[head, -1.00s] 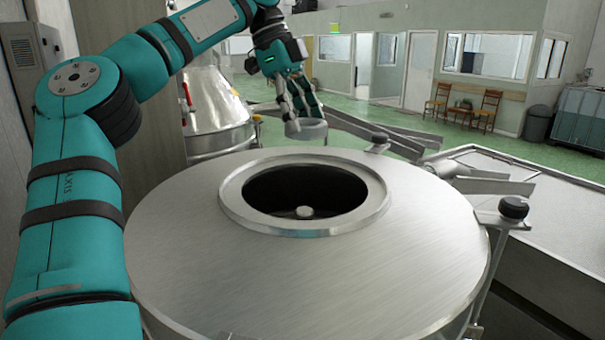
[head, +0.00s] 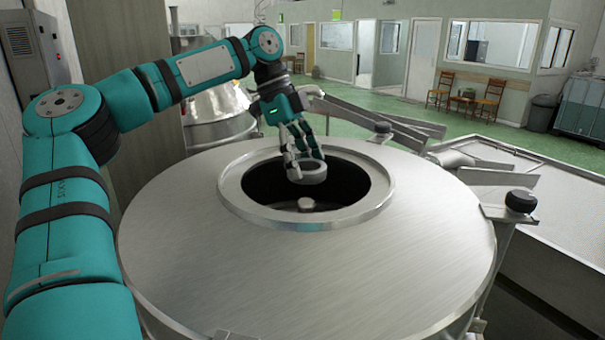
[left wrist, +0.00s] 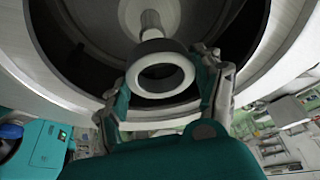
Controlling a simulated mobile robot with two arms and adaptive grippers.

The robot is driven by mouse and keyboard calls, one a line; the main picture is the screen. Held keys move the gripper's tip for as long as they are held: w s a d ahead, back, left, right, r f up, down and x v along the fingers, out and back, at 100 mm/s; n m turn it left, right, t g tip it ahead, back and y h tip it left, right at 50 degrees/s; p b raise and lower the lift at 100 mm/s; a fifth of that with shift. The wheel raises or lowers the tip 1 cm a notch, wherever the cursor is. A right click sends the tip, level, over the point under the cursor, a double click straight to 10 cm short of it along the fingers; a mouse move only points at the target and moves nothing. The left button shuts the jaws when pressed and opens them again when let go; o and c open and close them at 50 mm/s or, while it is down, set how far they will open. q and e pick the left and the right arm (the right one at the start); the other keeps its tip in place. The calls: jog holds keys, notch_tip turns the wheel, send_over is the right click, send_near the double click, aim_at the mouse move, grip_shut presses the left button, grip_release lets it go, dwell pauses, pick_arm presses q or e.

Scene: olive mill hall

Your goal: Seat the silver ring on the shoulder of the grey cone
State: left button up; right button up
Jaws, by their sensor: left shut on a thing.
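The silver ring (head: 309,174) is held in my left gripper (head: 300,168), over the dark round opening of the big steel drum. The ring also shows between the fingers in the left wrist view (left wrist: 160,54). The grey cone (head: 306,203) shows only as a small pale tip inside the opening, in front of and below the ring. In the left wrist view the cone's pale upright part (left wrist: 151,22) stands beyond the ring's edge, not seen through its hole. The ring looks apart from the cone. The cone's shoulder is not clear. My right gripper is out of view.
The steel drum's raised collar (head: 232,190) surrounds the opening. Black knobs on brackets (head: 520,201) stand at the drum's right side. Metal chutes and a wide tray (head: 560,215) lie to the right. Another steel vessel (head: 215,115) stands behind.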

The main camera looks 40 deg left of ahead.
aim_at(302, 212)
pick_arm(q)
notch_tip(302, 212, down, 3)
jog(key=shift+r, duration=0.2)
jog(key=shift+s+d+f, duration=0.15)
jog(key=shift+f, duration=3.95)
jog(key=shift+f, duration=0.5)
jog(key=o, duration=1.4)
jog(key=shift+c, duration=0.2)
jog(key=v, duration=1.2)
